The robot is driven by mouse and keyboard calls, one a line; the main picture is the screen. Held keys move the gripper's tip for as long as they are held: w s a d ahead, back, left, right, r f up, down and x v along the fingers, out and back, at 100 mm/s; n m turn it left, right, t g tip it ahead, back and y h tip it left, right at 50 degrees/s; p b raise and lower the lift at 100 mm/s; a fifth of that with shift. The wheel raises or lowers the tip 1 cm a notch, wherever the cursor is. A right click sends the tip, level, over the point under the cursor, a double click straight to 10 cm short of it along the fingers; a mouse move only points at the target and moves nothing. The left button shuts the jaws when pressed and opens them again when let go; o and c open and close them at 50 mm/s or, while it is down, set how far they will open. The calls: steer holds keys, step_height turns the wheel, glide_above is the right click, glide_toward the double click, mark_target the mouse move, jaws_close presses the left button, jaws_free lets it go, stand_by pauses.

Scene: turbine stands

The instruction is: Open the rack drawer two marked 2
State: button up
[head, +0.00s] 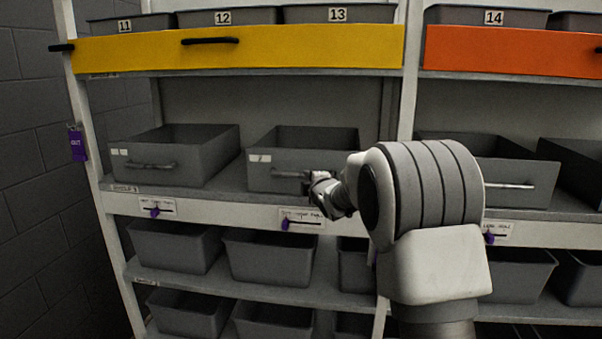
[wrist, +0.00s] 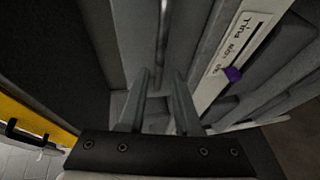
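A grey drawer (head: 287,180) stands on the rack's middle shelf, with a small white label (head: 259,158) too small to read; I cannot confirm a 2. It looks seated on the shelf, and its right front is hidden behind my arm. My gripper (head: 308,181) is at the right part of its bar handle (head: 287,174). In the wrist view my gripper (wrist: 161,88) has its two fingers apart, with a pale bar handle (wrist: 163,35) in line with the gap between them. I cannot tell whether the fingers touch it.
A similar grey drawer (head: 178,160) with a handle stands to the left. A yellow panel (head: 240,48) and an orange panel (head: 510,50) front the shelf above. Several grey bins (head: 268,256) fill the lower shelves.

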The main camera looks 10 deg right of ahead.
mark_target(302, 176)
steer(key=shift+w+a+f+p, duration=0.1)
steer(key=shift+w+f+p, duration=0.25)
steer(key=shift+w, duration=0.95)
steer(key=shift+w+a+f+p, duration=0.15)
steer(key=shift+w+p, duration=0.25)
steer(key=shift+w, duration=0.9)
steer(key=shift+w+a+f+p, duration=0.1)
steer(key=shift+w+f+p, duration=0.25)
steer(key=shift+w, duration=0.95)
steer(key=shift+r, duration=0.1)
jaws_close()
